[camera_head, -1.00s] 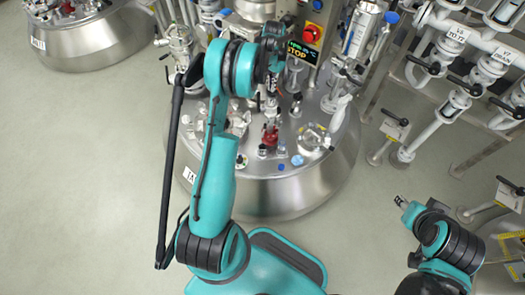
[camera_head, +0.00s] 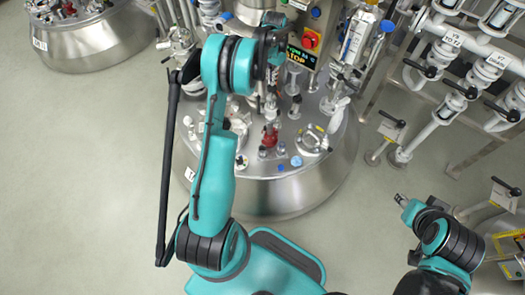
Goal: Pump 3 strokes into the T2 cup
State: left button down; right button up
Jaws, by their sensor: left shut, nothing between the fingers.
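My left arm reaches over the steel reactor lid (camera_head: 262,190). Its gripper (camera_head: 271,88) points down among the fittings, shut and empty, partly hidden by the wrist. A red fitting (camera_head: 270,135) stands on the lid just below it in the picture. Small cup-like parts stand near its foot, a dark one (camera_head: 262,152) and a pale one (camera_head: 281,148). I cannot read which of them is the T2 cup, and I cannot make out the pump for certain. My right gripper (camera_head: 401,200) is at the lower right, away from the lid; its fingers are too small to judge.
A display reading STOP (camera_head: 301,57) and a red button (camera_head: 310,38) stand behind the lid. A white-handled fitting (camera_head: 335,112) is at its right. Valve piping (camera_head: 455,95) fills the right side. Another steel vessel (camera_head: 95,45) is at upper left. Grey floor (camera_head: 80,190) is clear at left.

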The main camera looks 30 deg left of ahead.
aim_at(272, 89)
pick_arm(q)
jog(key=shift+f, duration=0.25)
dwell(0.3)
jog(key=shift+f+b, duration=2.1)
jog(key=shift+f, duration=0.7)
jog(key=shift+r, duration=0.2)
jog(key=shift+r+p, duration=1.8)
jog(key=shift+r, duration=1)
